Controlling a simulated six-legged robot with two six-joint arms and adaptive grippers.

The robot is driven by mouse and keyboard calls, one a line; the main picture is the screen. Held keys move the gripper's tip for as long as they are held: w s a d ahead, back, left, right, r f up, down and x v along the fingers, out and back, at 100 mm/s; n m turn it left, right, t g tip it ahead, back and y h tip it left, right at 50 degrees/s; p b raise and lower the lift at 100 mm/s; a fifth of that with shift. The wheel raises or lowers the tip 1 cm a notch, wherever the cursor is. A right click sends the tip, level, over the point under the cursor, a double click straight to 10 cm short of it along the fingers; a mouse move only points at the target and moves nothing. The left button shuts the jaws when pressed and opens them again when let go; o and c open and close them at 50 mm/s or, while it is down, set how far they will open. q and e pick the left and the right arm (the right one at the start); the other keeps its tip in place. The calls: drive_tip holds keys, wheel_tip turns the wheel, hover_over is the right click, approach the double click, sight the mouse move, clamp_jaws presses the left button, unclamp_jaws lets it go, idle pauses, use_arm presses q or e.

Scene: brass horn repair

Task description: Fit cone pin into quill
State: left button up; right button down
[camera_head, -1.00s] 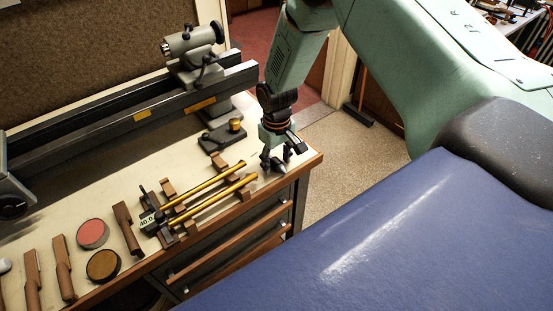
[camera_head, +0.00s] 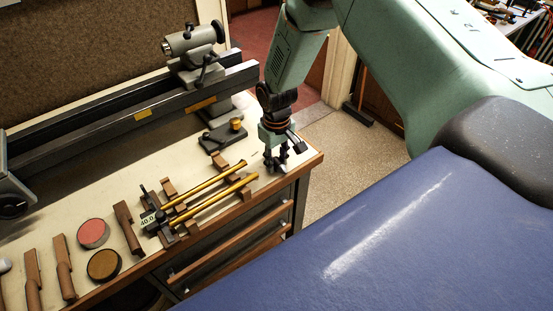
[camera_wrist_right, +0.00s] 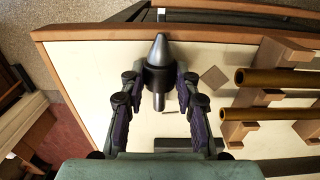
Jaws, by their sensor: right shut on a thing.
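The cone pin (camera_wrist_right: 160,51) is a grey metal pin with a pointed cone, a dark collar and a thin shank. In the right wrist view its point faces the top of the picture. My right gripper (camera_wrist_right: 160,80) is shut on it at the collar, over the cream bench top. In the head view my right gripper (camera_head: 277,165) is low at the bench's right end, and its fingers mostly hide the pin. The quill (camera_head: 170,47) is the short grey barrel at the left end of the tailstock (camera_head: 191,44), up and left of the gripper. My left gripper is out of view.
The tailstock stands on a dark lathe bed (camera_head: 105,110). Brass tubes (camera_head: 205,184) rest on wooden blocks left of the gripper. The bench's edge is close on the right.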

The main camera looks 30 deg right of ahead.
sight(277, 160)
drive_tip(key=shift+r, duration=0.15)
drive_tip(key=shift+r+p, duration=0.45)
drive_tip(key=shift+p, duration=0.05)
drive_tip(key=shift+r+p, duration=1.9)
drive_tip(key=shift+r, duration=0.3)
drive_tip(key=shift+s+f, duration=0.1)
drive_tip(key=shift+s, duration=0.05)
